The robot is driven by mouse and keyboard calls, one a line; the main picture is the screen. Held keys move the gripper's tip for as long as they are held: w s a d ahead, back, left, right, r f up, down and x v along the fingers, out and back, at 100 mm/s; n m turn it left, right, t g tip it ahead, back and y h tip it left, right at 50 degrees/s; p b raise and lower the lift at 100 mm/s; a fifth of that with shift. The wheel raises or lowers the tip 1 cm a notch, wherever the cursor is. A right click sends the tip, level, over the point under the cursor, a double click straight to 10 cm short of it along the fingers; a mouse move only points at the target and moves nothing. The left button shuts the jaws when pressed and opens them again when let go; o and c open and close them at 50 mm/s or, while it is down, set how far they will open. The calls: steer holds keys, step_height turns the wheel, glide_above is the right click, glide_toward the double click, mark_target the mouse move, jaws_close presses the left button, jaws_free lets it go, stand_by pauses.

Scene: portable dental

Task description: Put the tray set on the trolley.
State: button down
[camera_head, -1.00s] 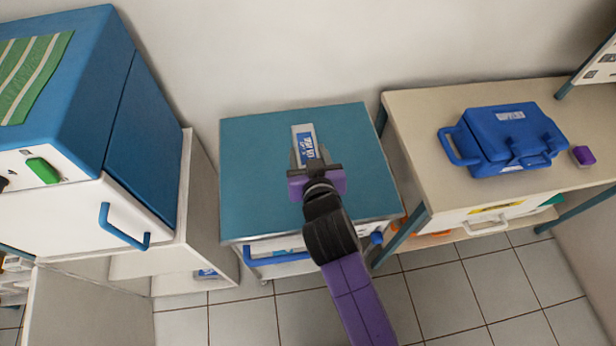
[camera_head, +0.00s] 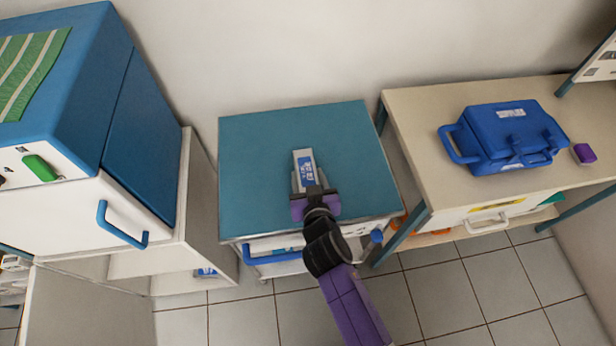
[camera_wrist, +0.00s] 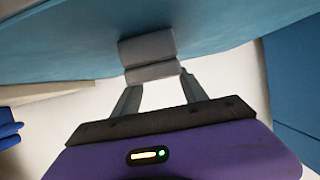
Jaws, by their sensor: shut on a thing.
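The tray set (camera_head: 306,168) is a slim grey-white package with a blue label in the head view. My gripper (camera_head: 306,185) is shut on its near end, and the far end points toward the wall. The trolley (camera_head: 255,160) has a flat teal top, and the tray set is over the middle of it. In the wrist view the tray set (camera_wrist: 148,50) is a grey block between my fingertips (camera_wrist: 155,78), in front of the teal surface (camera_wrist: 70,62). I cannot tell whether it touches the top.
A blue-and-white cabinet (camera_head: 145,125) stands left of the trolley. On the right, a beige table (camera_head: 425,120) carries a blue case (camera_head: 505,140) and a small purple block (camera_head: 584,153). The trolley top around the tray set is bare. A wall is behind it.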

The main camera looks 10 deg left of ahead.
steer(key=shift+f, duration=0.1)
steer(key=c, duration=0.6)
jaws_free()
steer(key=shift+r, duration=0.25)
steer(key=b+v, duration=0.1)
steer(key=v, duration=1.1)
